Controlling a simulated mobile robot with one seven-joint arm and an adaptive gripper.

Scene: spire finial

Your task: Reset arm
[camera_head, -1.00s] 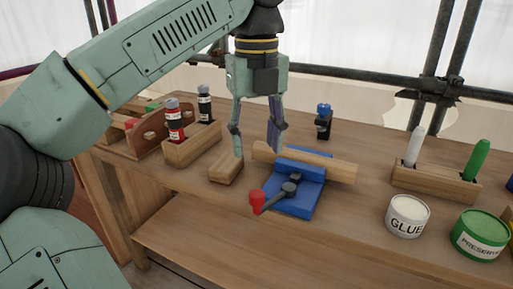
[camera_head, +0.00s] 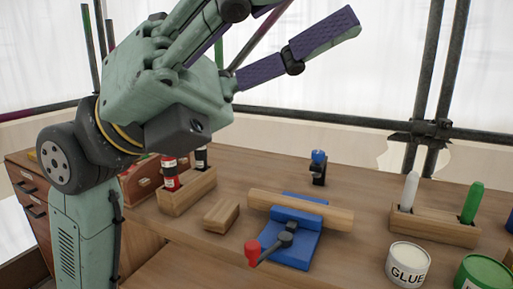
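My gripper (camera_head: 300,25) is raised high above the workbench, close to the camera, its purple-padded fingers pointing up and to the right. The fingers are spread wide apart and nothing shows between them. One finger runs partly out of the top of the view. My arm stands at the left and hides part of the bench's back left. Below, a blue vise (camera_head: 297,247) with a red-knobbed handle (camera_head: 252,252) stands on the bench, with a long wooden piece (camera_head: 300,211) lying across it. A small wooden block (camera_head: 221,215) lies on the bench to its left, apart from my gripper.
A wooden holder (camera_head: 188,192) with red and black bottles stands at left. A blue-topped item (camera_head: 318,168) stands behind the vise. At right are a holder (camera_head: 432,228) with white and green markers, a glue can (camera_head: 407,264) and a green can (camera_head: 484,273). Scaffold poles (camera_head: 436,80) rise behind.

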